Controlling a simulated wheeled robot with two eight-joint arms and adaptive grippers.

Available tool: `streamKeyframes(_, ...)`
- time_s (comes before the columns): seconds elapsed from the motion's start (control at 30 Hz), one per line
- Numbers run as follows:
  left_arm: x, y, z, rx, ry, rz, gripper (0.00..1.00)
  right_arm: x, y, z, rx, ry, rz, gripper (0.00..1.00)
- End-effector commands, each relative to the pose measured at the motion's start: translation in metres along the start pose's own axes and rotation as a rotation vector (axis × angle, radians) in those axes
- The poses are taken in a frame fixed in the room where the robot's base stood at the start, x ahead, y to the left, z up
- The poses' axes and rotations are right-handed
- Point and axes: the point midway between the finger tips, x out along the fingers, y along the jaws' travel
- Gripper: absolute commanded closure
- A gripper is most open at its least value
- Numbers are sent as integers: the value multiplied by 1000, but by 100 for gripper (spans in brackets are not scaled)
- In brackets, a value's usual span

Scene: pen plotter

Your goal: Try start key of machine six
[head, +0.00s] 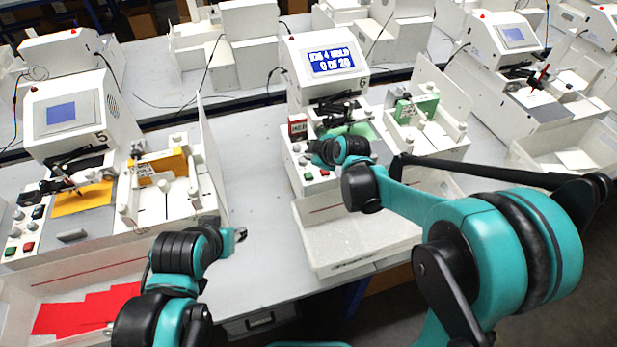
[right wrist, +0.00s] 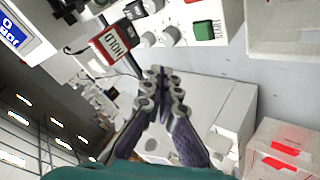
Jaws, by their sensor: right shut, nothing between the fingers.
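Machine six (head: 308,84) stands in the middle of the head view, with a 6 beside its screen. Its blue screen (head: 332,62) appears to read "JOB 4 HOLD" and "0 OF 20". The green key marked START (right wrist: 204,30) shows in the right wrist view, on the white front panel. A red-framed tag reading HOLD (right wrist: 110,43) is on the panel, left of two round grey knobs. My right gripper (right wrist: 161,76) is shut and empty, in front of the panel and apart from the START key. My left gripper (head: 240,234) is away from machine six; its jaw opening is unclear.
Machine five (head: 63,92) stands at the left, with red sheets in its front tray. A white tray (head: 385,250) lies in front of machine six. Bare table (head: 252,190) lies between the two machines. Another machine (head: 505,40) stands at the right.

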Motion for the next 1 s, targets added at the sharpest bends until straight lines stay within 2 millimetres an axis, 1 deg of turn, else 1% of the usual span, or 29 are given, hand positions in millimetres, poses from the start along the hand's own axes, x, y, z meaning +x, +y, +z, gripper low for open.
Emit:
streamKeyframes(0.03, 8, 0, 6, 0, 0, 0, 60, 8, -6, 6, 0, 0, 0, 100)
streamKeyframes(0.1, 14, 0, 10, 0, 0, 0, 60, 16, -11, 11, 0, 0, 0, 100)
streamKeyframes(0.3, 32, 0, 23, 0, 0, 0, 60, 36, -26, 26, 0, 0, 0, 100)
streamKeyframes(0.4, 39, 0, 28, 0, 0, 0, 60, 42, -31, 31, 0, 0, 0, 100)
streamKeyframes(0.57, 42, 0, 30, 0, 0, 0, 60, 46, -34, 34, 0, 0, 0, 100)
streamKeyframes(1.0, 41, 0, 29, 0, 0, 0, 60, 45, -33, 33, 0, 0, 0, 100)
